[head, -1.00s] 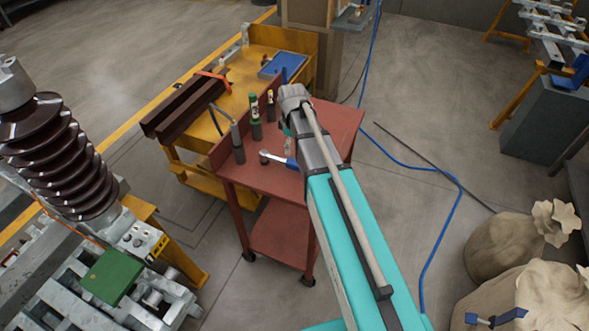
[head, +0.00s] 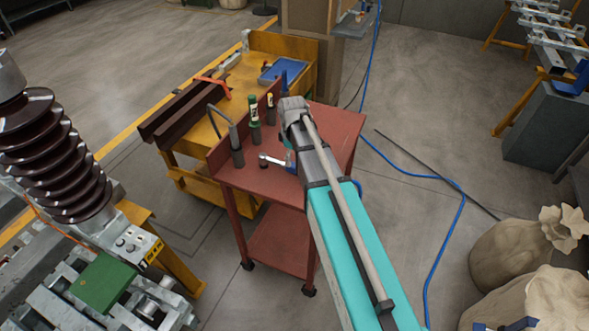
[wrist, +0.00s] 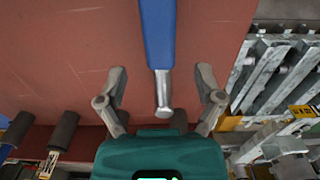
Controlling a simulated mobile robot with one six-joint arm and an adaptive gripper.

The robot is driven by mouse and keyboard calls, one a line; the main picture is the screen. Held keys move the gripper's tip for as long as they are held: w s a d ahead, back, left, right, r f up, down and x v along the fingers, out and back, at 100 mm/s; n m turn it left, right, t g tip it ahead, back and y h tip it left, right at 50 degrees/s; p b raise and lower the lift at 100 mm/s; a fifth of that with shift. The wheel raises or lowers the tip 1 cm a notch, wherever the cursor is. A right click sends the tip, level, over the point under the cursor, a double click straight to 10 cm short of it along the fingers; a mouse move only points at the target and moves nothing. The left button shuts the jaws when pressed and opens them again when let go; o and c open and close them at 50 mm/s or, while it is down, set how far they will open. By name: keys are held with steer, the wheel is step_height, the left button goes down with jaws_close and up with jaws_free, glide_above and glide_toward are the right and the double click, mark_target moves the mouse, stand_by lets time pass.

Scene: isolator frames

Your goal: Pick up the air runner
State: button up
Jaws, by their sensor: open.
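A tool with a blue handle and a bare metal end (wrist: 160,45) lies on the red trolley top (head: 325,130); I take it for the air runner, though I cannot be sure. In the head view its silver head (head: 270,160) shows left of my arm, with the rest partly hidden by the arm. My gripper (wrist: 161,70) is open above the trolley. In the wrist view its two fingers stand apart on either side of the tool's metal end. I see no contact, and the height gap is unclear.
Dark upright holders (head: 236,145) and a green-and-white bottle (head: 254,115) stand along the trolley's left side. A yellow bench (head: 250,80) is behind. A ribbed brown insulator (head: 50,150) stands left. A blue hose (head: 440,240) and sacks (head: 510,255) are on the right.

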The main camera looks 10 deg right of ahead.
mark_target(293, 165)
steer(key=shift+f, duration=0.2)
step_height(293, 165, down, 5)
steer(key=b, duration=0.5)
steer(key=shift+s+d, duration=0.1)
steer(key=shift+r, duration=0.1)
stand_by(0.4)
jaws_close()
